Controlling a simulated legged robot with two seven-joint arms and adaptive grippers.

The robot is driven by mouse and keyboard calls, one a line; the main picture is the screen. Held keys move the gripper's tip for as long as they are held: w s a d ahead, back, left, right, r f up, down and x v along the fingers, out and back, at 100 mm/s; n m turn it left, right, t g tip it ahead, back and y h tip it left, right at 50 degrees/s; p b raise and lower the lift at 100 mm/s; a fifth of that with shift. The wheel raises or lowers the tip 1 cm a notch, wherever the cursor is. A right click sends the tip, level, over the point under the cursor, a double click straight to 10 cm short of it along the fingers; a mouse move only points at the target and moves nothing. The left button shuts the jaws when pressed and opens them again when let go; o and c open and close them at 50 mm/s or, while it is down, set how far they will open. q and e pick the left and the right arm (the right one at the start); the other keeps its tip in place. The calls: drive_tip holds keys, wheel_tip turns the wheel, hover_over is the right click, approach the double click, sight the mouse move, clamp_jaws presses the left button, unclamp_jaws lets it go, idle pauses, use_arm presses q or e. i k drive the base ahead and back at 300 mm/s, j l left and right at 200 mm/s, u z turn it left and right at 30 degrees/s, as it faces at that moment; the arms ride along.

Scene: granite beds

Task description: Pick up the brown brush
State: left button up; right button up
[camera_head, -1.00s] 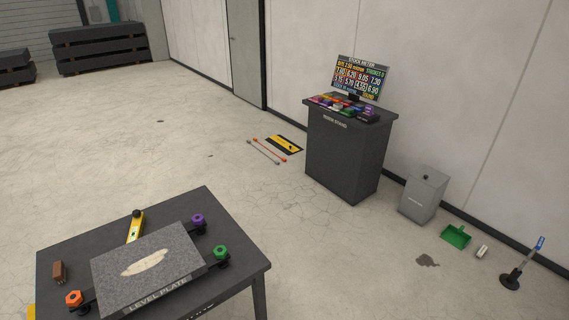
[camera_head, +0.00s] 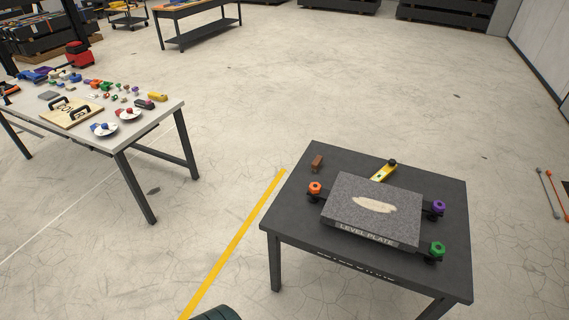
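A small brown block-shaped thing, which looks like the brown brush (camera_head: 317,162), sits on the far left part of the dark table (camera_head: 440,185). It is near the back left of the granite level plate (camera_head: 345,195) and apart from it. Its bristles are too small to make out. Neither of my grippers shows in the head view.
Orange (camera_head: 315,187), purple (camera_head: 439,207) and green (camera_head: 437,248) knobs surround the plate; a yellow level (camera_head: 383,171) lies behind it. A light table (camera_head: 165,107) with many small items stands left. Floor between the tables is clear, crossed by a yellow line (camera_head: 235,243).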

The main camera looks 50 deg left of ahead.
sight(315, 165)
drive_tip(key=u, duration=1.5)
